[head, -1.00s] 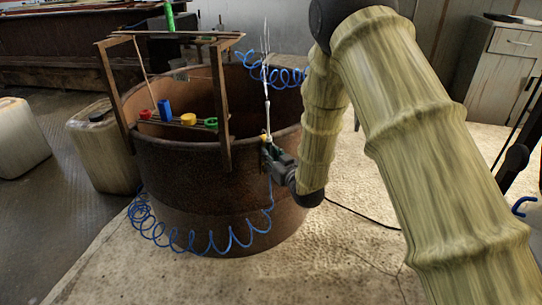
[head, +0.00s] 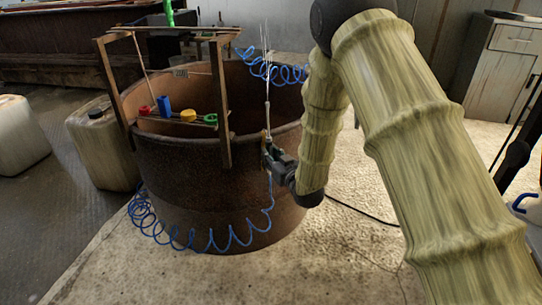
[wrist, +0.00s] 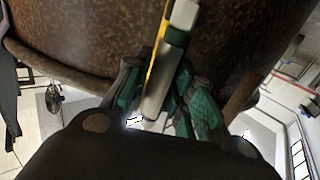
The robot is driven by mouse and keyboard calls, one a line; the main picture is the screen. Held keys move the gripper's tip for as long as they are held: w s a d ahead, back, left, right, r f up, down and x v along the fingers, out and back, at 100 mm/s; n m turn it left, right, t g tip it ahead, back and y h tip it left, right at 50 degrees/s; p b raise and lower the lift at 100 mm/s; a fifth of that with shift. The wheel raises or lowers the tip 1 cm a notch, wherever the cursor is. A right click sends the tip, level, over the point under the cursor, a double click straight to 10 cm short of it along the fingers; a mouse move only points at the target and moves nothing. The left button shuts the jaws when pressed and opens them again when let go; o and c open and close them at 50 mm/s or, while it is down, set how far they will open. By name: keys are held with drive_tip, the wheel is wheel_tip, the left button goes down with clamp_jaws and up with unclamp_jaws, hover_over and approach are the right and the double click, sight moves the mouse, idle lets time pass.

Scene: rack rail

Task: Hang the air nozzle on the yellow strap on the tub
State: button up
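The air nozzle (head: 267,92) is a thin pale wand standing nearly upright at the right side of the rusty tub (head: 190,190). A blue coiled hose (head: 215,240) runs to its lower end. My gripper (head: 270,153) is at the tub's outer wall, just below the rim. In the wrist view my gripper's green-padded fingers (wrist: 162,100) are closed around the nozzle's silver and green body (wrist: 160,85). A yellow strap (wrist: 157,45) runs right beside the body, against the tub wall. Whether the nozzle hangs on the strap cannot be told.
A wooden frame (head: 225,110) stands over the tub's left side, with red, blue, yellow and green pieces on its rail. Plastic jerrycans (head: 103,145) stand to the left. A grey cabinet (head: 497,75) is at the back right. The floor right of the tub is mostly clear.

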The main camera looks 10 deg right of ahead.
drive_tip(key=o, duration=0.5)
drive_tip(key=shift+s, duration=0.1)
drive_tip(key=f+v, duration=0.1)
drive_tip(key=v, duration=1.1)
drive_tip(key=s+d+f+m+g+h, duration=0.2)
drive_tip(key=s+d+f+g, duration=0.15)
drive_tip(key=s+f, duration=0.7)
drive_tip(key=s+d+f+m+g+h, duration=0.1)
drive_tip(key=s+d+f+g+h, duration=0.2)
drive_tip(key=s+f, duration=0.75)
drive_tip(key=s+d+f+m+g, duration=0.1)
drive_tip(key=s+f+g, duration=0.2)
drive_tip(key=s+f, duration=0.35)
drive_tip(key=s+d+f+g+h, duration=0.1)
drive_tip(key=s+f+g, duration=0.2)
drive_tip(key=s, duration=0.6)
drive_tip(key=s+d+f+m+g, duration=0.1)
drive_tip(key=s+f+g, duration=0.25)
drive_tip(key=s, duration=0.45)
drive_tip(key=r+p, duration=1.5)
drive_tip(key=p, duration=0.1)
drive_tip(key=r+p, duration=1.6)
drive_tip(key=shift+w+d+r, duration=0.1)
drive_tip(key=shift+d+r, duration=0.15)
